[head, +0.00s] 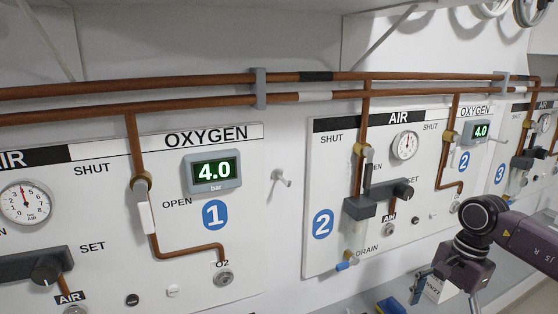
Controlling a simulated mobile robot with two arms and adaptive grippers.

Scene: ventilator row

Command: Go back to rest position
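My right arm comes in from the right, and my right gripper (445,297) points down over the bench at the lower right. Its two fingers are spread apart, with a white labelled item showing behind the gap; I see nothing held. The gripper is apart from the wall panels. My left arm and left gripper are not in the view.
Wall panel 1 (255,235) has an oxygen display (213,172) reading 4.0 and a white-handled valve (146,217). Panel 2 (330,180) carries air and oxygen fittings. Copper pipes (190,85) run along the wall. A blue bin (391,306) is on the bench.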

